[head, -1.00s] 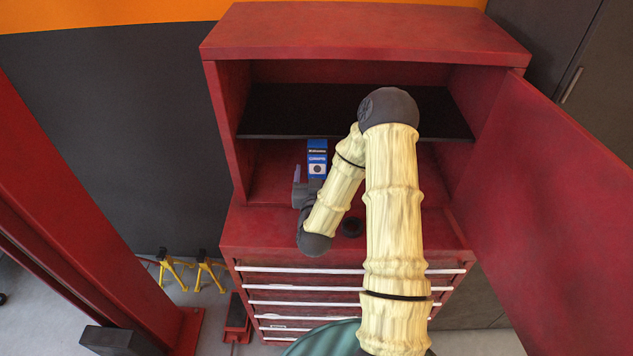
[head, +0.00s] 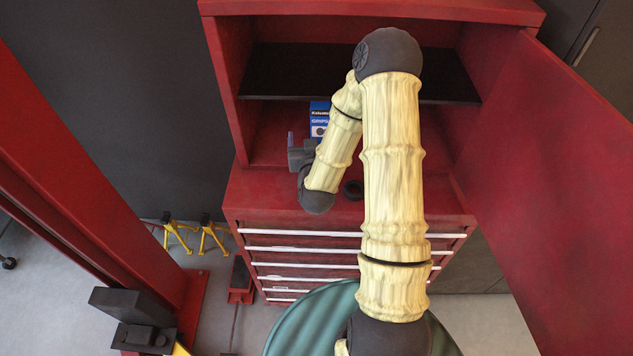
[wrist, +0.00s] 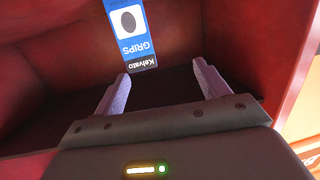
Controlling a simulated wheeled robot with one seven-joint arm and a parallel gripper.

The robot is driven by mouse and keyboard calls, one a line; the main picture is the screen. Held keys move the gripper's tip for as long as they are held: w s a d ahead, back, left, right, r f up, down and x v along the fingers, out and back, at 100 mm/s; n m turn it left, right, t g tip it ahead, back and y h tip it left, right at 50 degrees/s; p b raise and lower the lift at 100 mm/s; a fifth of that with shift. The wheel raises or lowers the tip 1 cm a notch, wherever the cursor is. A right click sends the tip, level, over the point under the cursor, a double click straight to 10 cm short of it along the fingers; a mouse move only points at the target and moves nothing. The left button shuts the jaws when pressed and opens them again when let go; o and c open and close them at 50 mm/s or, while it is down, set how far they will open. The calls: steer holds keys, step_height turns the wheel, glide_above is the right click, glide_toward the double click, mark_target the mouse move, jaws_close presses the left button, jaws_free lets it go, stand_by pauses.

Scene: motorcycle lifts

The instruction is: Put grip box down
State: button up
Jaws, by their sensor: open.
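The grip box (head: 319,118) is a blue and white carton standing upright inside the red cabinet, under the black shelf. Part of it is hidden behind my arm in the head view. My gripper (head: 297,150) is just in front of the box, to its lower left. In the wrist view, the box (wrist: 130,32) appears upside down beyond the fingertips. My gripper (wrist: 159,76) is open, with its two pale purple fingers apart and nothing between them. The box looks clear of the fingers.
The red cabinet (head: 370,7) has its door (head: 545,170) swung open on the right. The black shelf (head: 290,70) is above the box. A small dark round object (head: 353,189) lies on the red top beside my wrist. Yellow stands (head: 178,235) are on the floor at left.

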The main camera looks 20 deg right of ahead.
steer(key=s+a+n+g+y, duration=0.3)
steer(key=s+a+g+y, duration=0.1)
steer(key=s+a+g, duration=0.15)
steer(key=s+r+g, duration=0.2)
steer(key=s+g, duration=0.2)
steer(key=s, duration=0.4)
steer(key=s+a+r+g, duration=0.1)
steer(key=s+r+g, duration=0.2)
steer(key=s, duration=0.5)
steer(key=shift+s+g, duration=0.2)
steer(key=shift+g, duration=0.15)
steer(key=shift+f, duration=0.1)
